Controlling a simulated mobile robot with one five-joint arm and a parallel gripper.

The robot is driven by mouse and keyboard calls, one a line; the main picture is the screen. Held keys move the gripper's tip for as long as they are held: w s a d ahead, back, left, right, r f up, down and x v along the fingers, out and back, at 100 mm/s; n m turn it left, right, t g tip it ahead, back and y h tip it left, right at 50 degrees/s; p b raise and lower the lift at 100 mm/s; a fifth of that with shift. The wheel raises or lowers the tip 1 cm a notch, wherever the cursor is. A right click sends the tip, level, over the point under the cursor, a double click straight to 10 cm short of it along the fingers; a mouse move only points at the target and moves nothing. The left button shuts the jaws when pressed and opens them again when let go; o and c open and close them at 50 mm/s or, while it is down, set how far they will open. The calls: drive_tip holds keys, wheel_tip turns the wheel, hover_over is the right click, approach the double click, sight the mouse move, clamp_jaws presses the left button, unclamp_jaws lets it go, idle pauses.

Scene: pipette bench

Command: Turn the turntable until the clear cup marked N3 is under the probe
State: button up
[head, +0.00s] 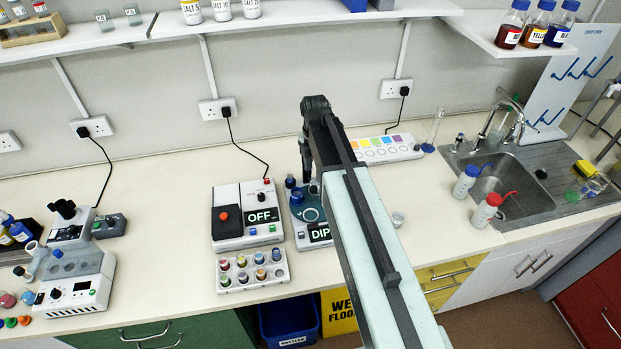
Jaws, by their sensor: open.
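The dip station (300,236) is a white unit with a dark display reading "DIP", standing mid-bench. Its teal round turntable (311,214) is partly hidden behind my arm. A small cup (315,187) shows at the back of the station, beside my arm. No N3 mark is legible, and I cannot make out which cup is under the probe. I cannot pick out the probe clearly; a dark blue-topped part (290,182) stands at the station's back left. My gripper (304,174) points down over the back of the station. It is open, its fingertips small and dark.
A white box reading "OFF" with a red button (224,216) stands close left. A rack of coloured vials (250,270) is in front of it. A small cup (398,219) stands right of my arm. Wash bottles (487,210) stand by the sink.

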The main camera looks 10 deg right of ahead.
sight(313, 188)
wheel_tip(313, 188, down, 8)
drive_tip(key=b, duration=0.8)
drive_tip(key=shift+r, duration=0.1)
drive_tip(key=shift+c, duration=0.3)
clamp_jaws()
drive_tip(key=shift+a, duration=0.1)
idle(0.5)
